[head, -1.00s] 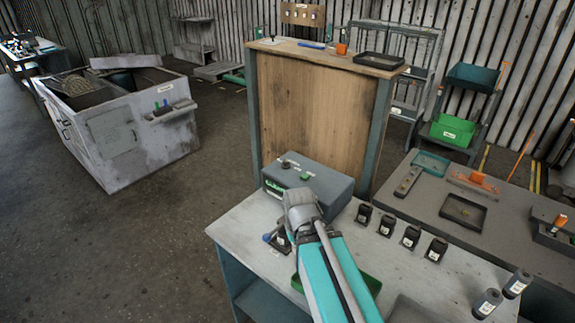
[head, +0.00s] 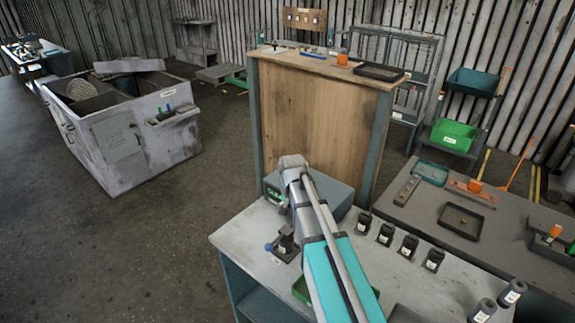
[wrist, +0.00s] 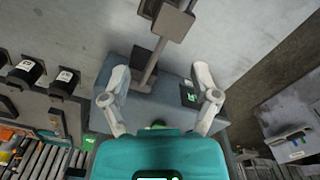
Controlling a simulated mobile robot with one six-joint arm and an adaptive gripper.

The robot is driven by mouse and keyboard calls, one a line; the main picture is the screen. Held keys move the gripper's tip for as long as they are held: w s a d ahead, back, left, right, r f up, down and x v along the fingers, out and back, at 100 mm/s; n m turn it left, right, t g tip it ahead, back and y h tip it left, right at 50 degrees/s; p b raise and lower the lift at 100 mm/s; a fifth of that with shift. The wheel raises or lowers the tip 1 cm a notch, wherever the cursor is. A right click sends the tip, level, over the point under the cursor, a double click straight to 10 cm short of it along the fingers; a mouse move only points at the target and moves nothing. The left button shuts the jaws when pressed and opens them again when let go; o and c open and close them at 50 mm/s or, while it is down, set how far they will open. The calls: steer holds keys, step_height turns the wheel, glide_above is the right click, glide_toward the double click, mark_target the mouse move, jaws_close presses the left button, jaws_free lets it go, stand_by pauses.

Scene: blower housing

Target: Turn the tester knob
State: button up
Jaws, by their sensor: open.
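The tester is a blue-grey box (head: 335,192) on the near bench, with a green-marked label (head: 274,194) on its left front. My arm covers much of its top and front in the head view, and no knob shows clearly there. In the wrist view the tester (wrist: 165,88) lies beyond my open gripper (wrist: 160,90), with a dark green-lit panel (wrist: 188,95) near its edge. A small green round part (wrist: 157,125) shows between the finger bases, partly hidden by the gripper body. I cannot tell whether it is the knob, or whether the fingers touch anything.
A dark fixture with a blue ball (head: 285,244) stands in front of the tester; its post (wrist: 160,50) rises close to my fingers in the wrist view. Several black labelled bottles (head: 387,234) line the bench (head: 240,240) to the right. A wooden-backed cabinet (head: 315,130) stands behind.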

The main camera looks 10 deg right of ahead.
steer(key=w+d+r+m+p, duration=0.1)
steer(key=w+r+m+p, duration=0.1)
steer(key=w, duration=0.7)
steer(key=w+d+r+m+p, duration=0.2)
steer(key=w+r+m+p, duration=0.1)
steer(key=w, duration=0.7)
steer(key=w+d+r+m+p, duration=0.2)
steer(key=w+r+m+p, duration=0.1)
steer(key=w, duration=0.7)
steer(key=shift+d+r+m, duration=0.2)
steer(key=shift+r+m, duration=0.4)
steer(key=shift+m, duration=0.5)
steer(key=shift+f, duration=0.1)
step_height(320, 180, down, 14)
steer(key=b, duration=1.3)
steer(key=shift+r+b, duration=0.2)
steer(key=shift+b, duration=0.1)
jaws_close()
